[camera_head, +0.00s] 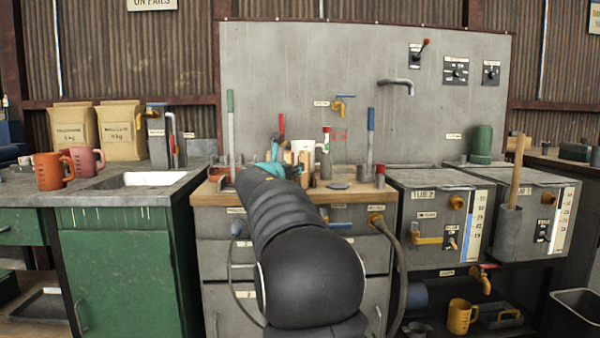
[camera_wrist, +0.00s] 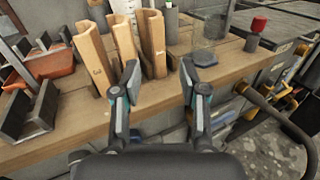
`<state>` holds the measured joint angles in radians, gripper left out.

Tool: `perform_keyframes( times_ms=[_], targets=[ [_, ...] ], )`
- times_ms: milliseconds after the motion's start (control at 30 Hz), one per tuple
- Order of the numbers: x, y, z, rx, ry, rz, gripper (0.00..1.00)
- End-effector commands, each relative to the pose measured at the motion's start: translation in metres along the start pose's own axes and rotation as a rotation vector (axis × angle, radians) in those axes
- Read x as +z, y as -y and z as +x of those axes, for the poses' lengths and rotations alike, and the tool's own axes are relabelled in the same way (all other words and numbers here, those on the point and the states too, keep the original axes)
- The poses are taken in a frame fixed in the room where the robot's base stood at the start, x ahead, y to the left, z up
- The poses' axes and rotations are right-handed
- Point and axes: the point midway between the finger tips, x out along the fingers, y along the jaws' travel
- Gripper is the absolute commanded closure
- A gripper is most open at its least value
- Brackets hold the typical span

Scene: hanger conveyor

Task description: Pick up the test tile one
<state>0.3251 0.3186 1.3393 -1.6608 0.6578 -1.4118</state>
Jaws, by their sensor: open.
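Several upright tan tiles with folded, angled faces stand on the wooden bench top in the wrist view: a left one (camera_wrist: 92,62), a middle one (camera_wrist: 126,48) and a right one (camera_wrist: 153,42). Small dark marks show on the left and right ones, too small to read, so I cannot tell which is test tile one. My gripper (camera_wrist: 160,78) is open and empty, its fingers apart in front of the tiles near the bench's front edge. In the head view my gripper (camera_head: 272,167) is over the bench, and my arm hides part of the tiles (camera_head: 301,147).
Dark metal holders (camera_wrist: 40,108) and a reddish-brown tray (camera_wrist: 52,68) lie left of the tiles. A clear beaker (camera_wrist: 208,32) and a red-capped item (camera_wrist: 258,24) stand to the right. A hose (camera_wrist: 275,112) hangs past the bench edge.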

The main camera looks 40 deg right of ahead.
Motion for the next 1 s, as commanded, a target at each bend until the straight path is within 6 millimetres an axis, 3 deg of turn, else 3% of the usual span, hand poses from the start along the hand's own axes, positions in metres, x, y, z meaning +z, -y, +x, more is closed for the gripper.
perform_keyframes(
  times_ms=[500,833,1000],
  targets=[
    [0.004,-0.002,0.077,0.000,0.014,-0.037,0.57],
    [0.003,-0.001,0.098,0.001,0.013,-0.035,0.57],
    [0.002,0.000,0.121,-0.001,0.013,-0.035,0.57]
  ],
)
